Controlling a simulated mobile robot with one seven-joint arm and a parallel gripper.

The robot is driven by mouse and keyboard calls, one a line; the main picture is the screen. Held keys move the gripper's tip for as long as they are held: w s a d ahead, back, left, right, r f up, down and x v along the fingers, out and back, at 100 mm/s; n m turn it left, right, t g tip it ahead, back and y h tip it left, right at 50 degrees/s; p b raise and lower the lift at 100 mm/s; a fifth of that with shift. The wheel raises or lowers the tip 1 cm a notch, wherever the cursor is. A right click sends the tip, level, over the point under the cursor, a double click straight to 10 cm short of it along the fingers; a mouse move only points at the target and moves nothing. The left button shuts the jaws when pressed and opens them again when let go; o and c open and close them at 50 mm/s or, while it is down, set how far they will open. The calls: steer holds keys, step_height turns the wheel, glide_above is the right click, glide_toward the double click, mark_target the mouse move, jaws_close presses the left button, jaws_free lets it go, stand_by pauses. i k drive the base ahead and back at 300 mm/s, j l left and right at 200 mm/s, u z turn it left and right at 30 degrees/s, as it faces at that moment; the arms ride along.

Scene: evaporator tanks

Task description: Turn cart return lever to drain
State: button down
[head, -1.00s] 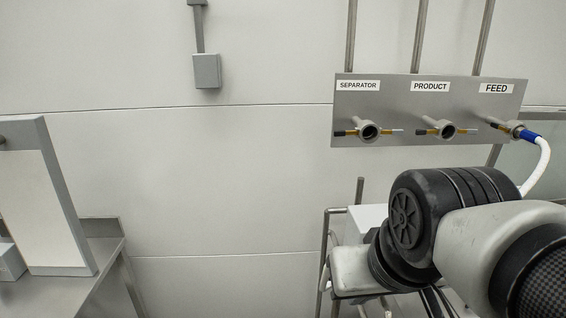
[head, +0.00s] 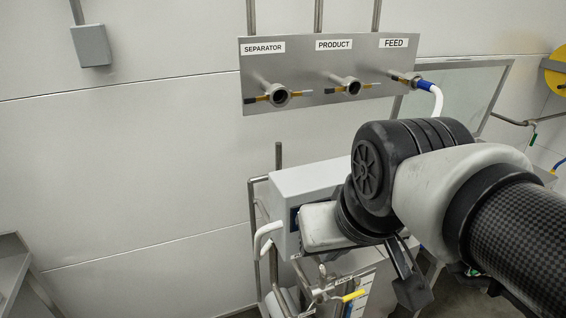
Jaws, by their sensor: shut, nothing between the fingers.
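A small valve with a yellow-tipped lever (head: 353,296) sits on the steel pipework of the cart (head: 252,222), low in the head view. A small label (head: 343,281) above it seems to read TANK. No drain label can be read, and I cannot tell for sure that this is the return lever. My arm crosses from the right, with its dark joint and pale link above and to the right of the lever.
A wall panel (head: 290,52) carries SEPARATOR, PRODUCT and FEED ports. A white hose (head: 437,101) with a blue collar hangs from FEED, behind my arm. A white box (head: 305,180) is on the cart. A steel bench edge (head: 14,265) is at lower left. Floor between looks open.

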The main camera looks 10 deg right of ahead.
mark_target(327, 300)
steer(key=z, duration=0.65)
steer(key=u, duration=0.2)
steer(key=i+j+z, duration=0.15)
steer(key=j, duration=0.15)
steer(key=z, duration=0.3)
steer(key=k+j+u, duration=0.2)
steer(key=u, duration=0.2)
steer(key=k+l+u, duration=0.2)
steer(key=u, duration=0.2)
steer(key=k+l+u, duration=0.2)
steer(key=u, duration=0.2)
steer(key=k+j+u, duration=0.1)
steer(key=j, duration=0.15)
steer(key=k+j, duration=0.15)
steer(key=j, duration=0.15)
steer(key=i+z, duration=0.6)
steer(key=z, duration=0.15)
